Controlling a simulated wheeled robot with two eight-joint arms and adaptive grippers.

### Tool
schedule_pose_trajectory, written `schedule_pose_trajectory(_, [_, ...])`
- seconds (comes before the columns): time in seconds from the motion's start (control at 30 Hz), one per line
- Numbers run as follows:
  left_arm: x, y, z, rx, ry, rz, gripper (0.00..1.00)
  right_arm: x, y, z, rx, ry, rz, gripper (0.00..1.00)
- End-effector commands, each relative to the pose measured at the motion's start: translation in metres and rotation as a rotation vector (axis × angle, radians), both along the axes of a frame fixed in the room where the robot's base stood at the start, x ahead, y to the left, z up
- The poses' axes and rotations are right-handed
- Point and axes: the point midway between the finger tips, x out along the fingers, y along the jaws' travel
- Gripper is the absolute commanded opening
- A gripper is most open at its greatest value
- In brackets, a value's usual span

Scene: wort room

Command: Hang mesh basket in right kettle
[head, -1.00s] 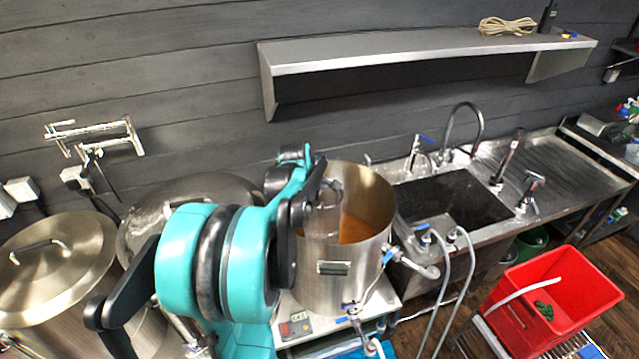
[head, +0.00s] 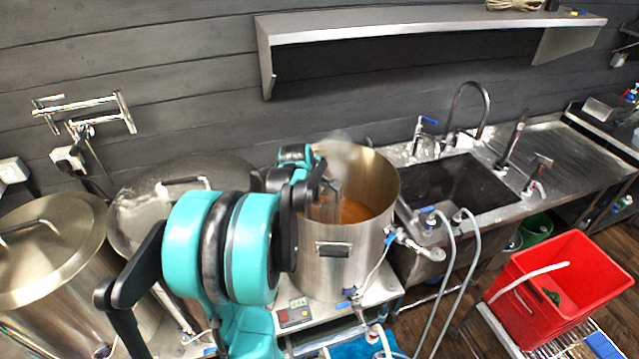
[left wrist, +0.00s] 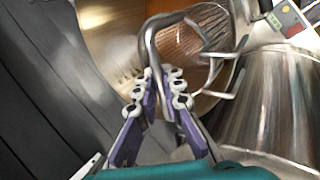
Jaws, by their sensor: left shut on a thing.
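The right kettle (head: 352,262) is an open steel pot holding amber liquid (head: 355,211). My left gripper (head: 328,186) is over its mouth, partly hidden behind my own arm. In the left wrist view the left gripper (left wrist: 160,84) is shut on the bent metal handle (left wrist: 150,40) of the mesh basket (left wrist: 202,32). The basket shows dimly in the head view (head: 324,209), inside the kettle's opening at the left. In the wrist view its mesh is tilted in front of the amber liquid, with hooks at its side. I cannot tell whether the hooks touch the rim. My right gripper is out of view.
A kettle with a domed lid (head: 45,252) stands at far left, another vessel (head: 150,205) behind my arm. A sink (head: 455,190) with taps and hoses is right of the right kettle. A red bin (head: 560,290) stands lower right. A wall shelf (head: 420,25) runs above.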

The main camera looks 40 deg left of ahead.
Motion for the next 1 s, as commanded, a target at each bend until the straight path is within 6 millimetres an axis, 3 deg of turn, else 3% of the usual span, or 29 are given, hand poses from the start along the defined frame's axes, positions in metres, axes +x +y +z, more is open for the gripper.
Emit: schedule_pose_trajectory(1.0, [0.0007, 0.0003, -0.0064, 0.0, -0.001, 0.0, 0.0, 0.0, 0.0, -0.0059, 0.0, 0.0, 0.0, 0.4])
